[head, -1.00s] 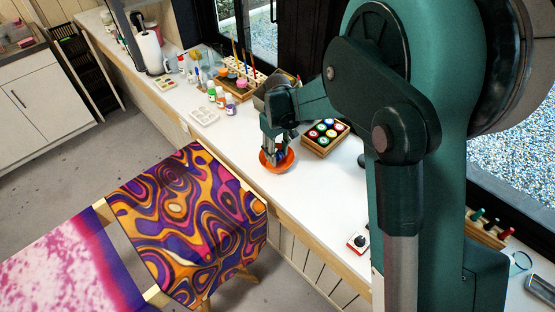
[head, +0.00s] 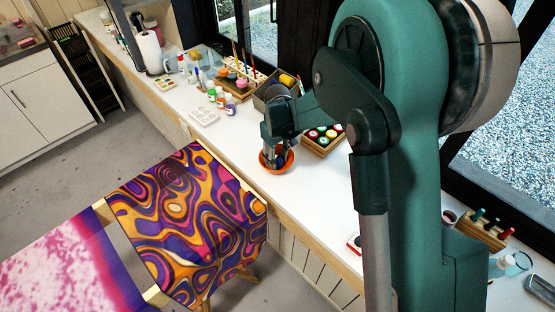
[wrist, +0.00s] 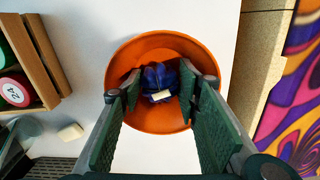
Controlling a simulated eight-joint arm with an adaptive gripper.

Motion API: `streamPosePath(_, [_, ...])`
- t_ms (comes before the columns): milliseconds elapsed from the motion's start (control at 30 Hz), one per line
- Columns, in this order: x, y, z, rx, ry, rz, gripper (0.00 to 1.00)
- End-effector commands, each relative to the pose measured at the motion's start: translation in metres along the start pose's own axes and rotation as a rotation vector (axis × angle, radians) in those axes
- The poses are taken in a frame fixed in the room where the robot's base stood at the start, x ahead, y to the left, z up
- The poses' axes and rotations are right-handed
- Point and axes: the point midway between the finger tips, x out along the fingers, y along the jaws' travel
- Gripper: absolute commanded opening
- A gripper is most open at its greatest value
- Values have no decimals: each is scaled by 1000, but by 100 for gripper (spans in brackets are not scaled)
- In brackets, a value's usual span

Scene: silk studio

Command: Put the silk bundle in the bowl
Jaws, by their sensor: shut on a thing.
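The silk bundle (wrist: 153,79) is dark blue with a small pale tag. It shows in the wrist view between the fingertips of my gripper (wrist: 158,84), which is shut on it. The orange bowl (wrist: 150,119) stands on the white counter, directly beneath the bundle and within whose rim the bundle appears. I cannot tell whether the bundle touches the bowl's floor. In the head view my gripper (head: 273,160) points down into the bowl (head: 289,164), and its fingers mostly hide the bundle there.
A wooden tray of paint jars (head: 323,139) stands close to the bowl. Small bottles (head: 221,99) and a white palette (head: 204,116) are farther along the counter (head: 232,137). Patterned silk (head: 187,219) is stretched beside the counter's front edge.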

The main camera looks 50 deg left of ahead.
Motion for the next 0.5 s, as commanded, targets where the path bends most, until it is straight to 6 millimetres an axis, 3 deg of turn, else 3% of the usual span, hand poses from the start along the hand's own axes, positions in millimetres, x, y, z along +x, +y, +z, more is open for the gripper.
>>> streamPosePath(233, [4, 0, 0, 0, 0, 0, 22])
streamPosePath(267, [4, 0, 0, 0, 0, 0, 34])
streamPosePath(300, [3, 0, 0, 0, 0, 0, 39])
streamPosePath(500, [3, 0, 0, 0, 0, 0, 39])
